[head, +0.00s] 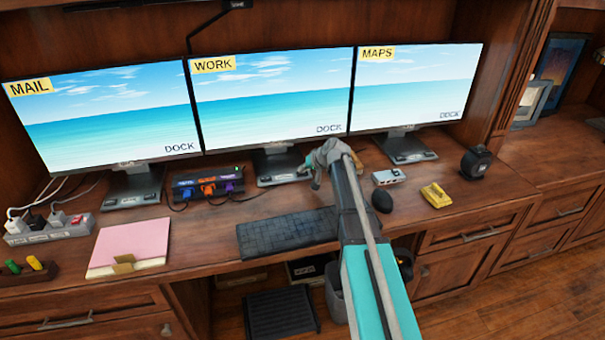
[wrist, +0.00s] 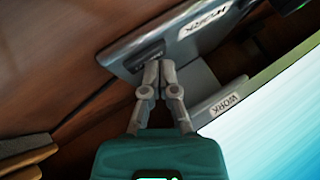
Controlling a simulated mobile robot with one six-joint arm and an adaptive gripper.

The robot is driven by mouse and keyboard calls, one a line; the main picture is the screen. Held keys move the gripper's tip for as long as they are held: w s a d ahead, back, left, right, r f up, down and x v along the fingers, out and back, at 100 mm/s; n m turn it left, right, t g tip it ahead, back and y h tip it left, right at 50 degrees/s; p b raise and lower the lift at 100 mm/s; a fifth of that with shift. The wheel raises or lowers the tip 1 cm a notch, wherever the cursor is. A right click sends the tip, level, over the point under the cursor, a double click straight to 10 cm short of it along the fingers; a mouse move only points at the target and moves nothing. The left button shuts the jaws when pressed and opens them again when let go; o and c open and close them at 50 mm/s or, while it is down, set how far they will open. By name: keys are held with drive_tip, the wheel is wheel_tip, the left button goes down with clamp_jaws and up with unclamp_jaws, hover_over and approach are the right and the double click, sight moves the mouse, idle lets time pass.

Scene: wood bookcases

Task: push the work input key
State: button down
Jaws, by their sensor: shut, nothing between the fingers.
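The middle monitor (head: 270,105) carries a WORK label at its top left and stands on a grey base (head: 268,163). In the wrist view the base (wrist: 190,40) has a white label plate at one end and a dark key (wrist: 149,54) on its top. My gripper (wrist: 160,66) is shut and empty, with its fingertips beside the dark key; I cannot tell whether they touch it. In the head view my gripper (head: 314,184) is at the right end of the base, partly hidden by my arm.
The MAIL monitor (head: 100,115) and MAPS monitor (head: 415,90) stand on either side. A box with coloured plugs (head: 207,186) is left of the work base. A keyboard (head: 287,231), a black mouse (head: 381,200) and a small grey box (head: 388,177) lie near my arm.

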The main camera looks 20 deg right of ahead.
drive_tip(key=shift+r, duration=0.1)
drive_tip(key=shift+r+p, duration=0.45)
drive_tip(key=shift+p, duration=0.05)
drive_tip(key=shift+r, duration=0.1)
wheel_tip(320, 180, up, 6)
drive_tip(key=p, duration=0.6)
idle(0.7)
drive_tip(key=s+a+r+g+h+p, duration=0.1)
drive_tip(key=s+a+g+p, duration=0.1)
drive_tip(key=s, duration=0.9)
drive_tip(key=s+a+r+n+g+h+p, duration=0.1)
drive_tip(key=s+a+g+h+p, duration=0.1)
drive_tip(key=s, duration=0.9)
drive_tip(key=s+a+r+n+g+h+p, duration=0.1)
drive_tip(key=s+a+r+g+h+p, duration=0.1)
drive_tip(key=s+p, duration=0.4)
drive_tip(key=s+a+g, duration=0.1)
drive_tip(key=s, duration=0.4)
drive_tip(key=shift+s+g, duration=0.15)
drive_tip(key=shift+g, duration=0.15)
